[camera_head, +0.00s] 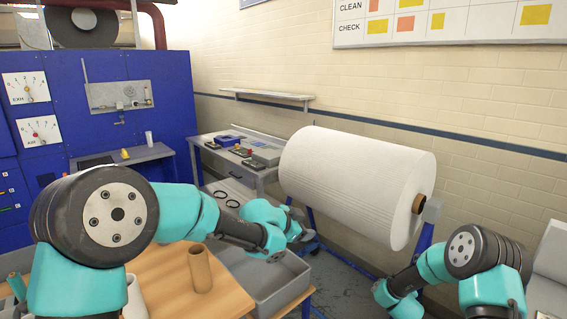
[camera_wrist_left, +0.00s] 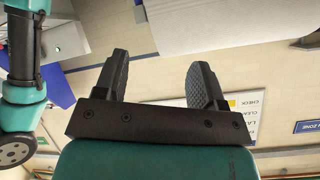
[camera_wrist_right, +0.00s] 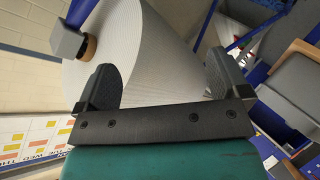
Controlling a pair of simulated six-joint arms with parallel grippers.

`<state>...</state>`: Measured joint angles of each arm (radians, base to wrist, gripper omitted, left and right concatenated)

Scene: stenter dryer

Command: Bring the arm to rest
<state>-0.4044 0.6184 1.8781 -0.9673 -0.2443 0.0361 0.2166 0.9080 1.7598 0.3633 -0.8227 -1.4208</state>
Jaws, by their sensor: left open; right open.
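My left arm reaches in from the left over the wooden table, and its gripper (camera_head: 303,238) is small and partly hidden behind its own wrist in the head view. In the left wrist view the left gripper (camera_wrist_left: 158,65) has its two dark fingers apart with nothing between them. My right arm shows at the lower right of the head view, its gripper not clearly seen there. In the right wrist view the right gripper (camera_wrist_right: 160,72) is open, with the large white roll (camera_wrist_right: 165,55) in the background behind its fingers. Neither gripper holds anything.
The white roll (camera_head: 345,180) hangs on a blue stand near the wall. A brown tube (camera_head: 200,268) stands on the wooden table (camera_head: 168,290), beside a grey bin (camera_head: 278,284). A blue machine (camera_head: 165,75) and a side desk (camera_head: 262,175) with tools are behind.

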